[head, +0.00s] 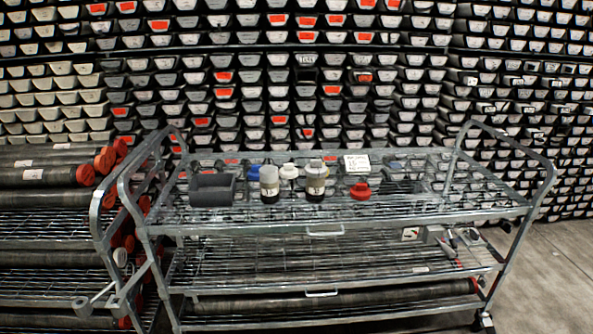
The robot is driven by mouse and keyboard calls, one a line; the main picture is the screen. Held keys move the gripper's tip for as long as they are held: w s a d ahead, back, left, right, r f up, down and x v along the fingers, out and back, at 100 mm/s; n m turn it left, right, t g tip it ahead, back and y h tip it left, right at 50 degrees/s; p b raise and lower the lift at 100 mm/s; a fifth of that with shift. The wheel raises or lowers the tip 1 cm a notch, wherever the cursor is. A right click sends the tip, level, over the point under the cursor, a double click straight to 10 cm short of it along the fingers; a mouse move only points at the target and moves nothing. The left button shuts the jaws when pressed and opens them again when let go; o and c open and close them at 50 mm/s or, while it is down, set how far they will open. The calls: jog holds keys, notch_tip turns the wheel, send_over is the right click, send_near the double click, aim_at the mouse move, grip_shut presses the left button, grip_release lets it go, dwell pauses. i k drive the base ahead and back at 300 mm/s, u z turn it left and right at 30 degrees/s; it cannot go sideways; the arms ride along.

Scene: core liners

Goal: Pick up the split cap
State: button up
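A red cap (360,190) sits on the wire top shelf of the metal cart, right of the jars. A white cap-like piece (289,172) stands between two jars, and a blue piece (254,172) is partly hidden behind the left jar. I cannot tell from this distance which of these is split. My gripper is not in view.
The cart's top shelf (440,208) also holds a dark grey open box (212,190), a white-lidded jar (269,184), a dark jar (315,181) and a white label card (357,163). Raised end handles flank the shelf. Its right part is mostly clear. Red-capped tubes (45,177) lie left.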

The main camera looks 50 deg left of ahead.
aim_at(314, 169)
jog(key=u, duration=2.15)
jog(key=i, duration=0.3)
jog(key=z, duration=0.05)
